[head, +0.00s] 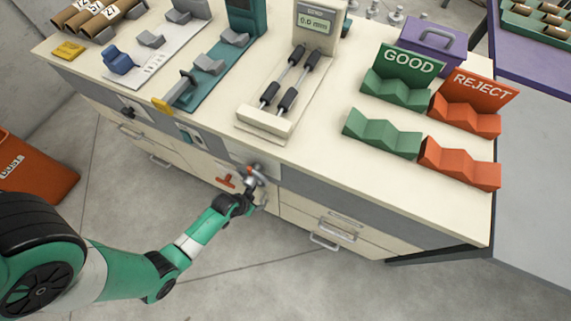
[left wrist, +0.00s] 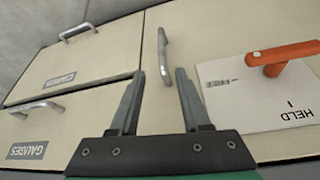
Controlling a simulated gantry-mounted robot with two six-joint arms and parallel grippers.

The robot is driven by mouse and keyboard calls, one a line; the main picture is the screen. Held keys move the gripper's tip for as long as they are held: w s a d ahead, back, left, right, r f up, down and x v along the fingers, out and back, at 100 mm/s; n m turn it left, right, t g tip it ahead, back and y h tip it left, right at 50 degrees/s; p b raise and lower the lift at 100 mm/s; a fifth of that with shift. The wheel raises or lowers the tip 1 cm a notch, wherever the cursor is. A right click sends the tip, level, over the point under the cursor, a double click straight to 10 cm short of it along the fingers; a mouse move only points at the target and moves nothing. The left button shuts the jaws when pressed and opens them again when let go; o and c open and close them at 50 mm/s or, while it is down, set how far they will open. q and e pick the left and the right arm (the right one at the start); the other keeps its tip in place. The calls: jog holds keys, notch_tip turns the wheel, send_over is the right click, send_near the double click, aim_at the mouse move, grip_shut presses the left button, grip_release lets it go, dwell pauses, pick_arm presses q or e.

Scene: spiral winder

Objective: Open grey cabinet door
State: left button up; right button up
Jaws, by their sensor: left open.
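My left gripper (head: 254,176) reaches to the front of the bench in the head view. In the left wrist view my left gripper (left wrist: 158,72) is open, its two dark fingers apart. A vertical metal handle (left wrist: 163,56) on a cream cabinet front (left wrist: 190,45) shows just beyond the gap between the fingertips. Nothing is held. I cannot tell whether the fingers touch the handle. The front looks closed and cream rather than grey. In the head view my gripper partly hides this area. My right gripper is not in view.
Beside the handle, an orange T-shaped handle (left wrist: 283,56) stands out from a white plate marked HELD (left wrist: 240,98). Drawers labelled GAUGES (left wrist: 75,62) have bar handles. Green GOOD (head: 408,62) and orange REJECT (head: 482,86) racks stand on the bench. The floor (head: 330,285) in front is clear.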

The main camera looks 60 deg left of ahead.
pick_arm(q)
jog(key=b+x, duration=0.3)
jog(key=x, duration=0.1)
jog(key=b+x, duration=0.2)
jog(key=x, duration=0.1)
jog(key=s+b+x, duration=0.1)
jog(key=b+x, duration=0.2)
jog(key=x, duration=0.1)
jog(key=shift+f+b, duration=0.35)
jog(key=shift+f, duration=0.25)
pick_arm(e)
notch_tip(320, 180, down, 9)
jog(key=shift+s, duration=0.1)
pick_arm(q)
grip_shut()
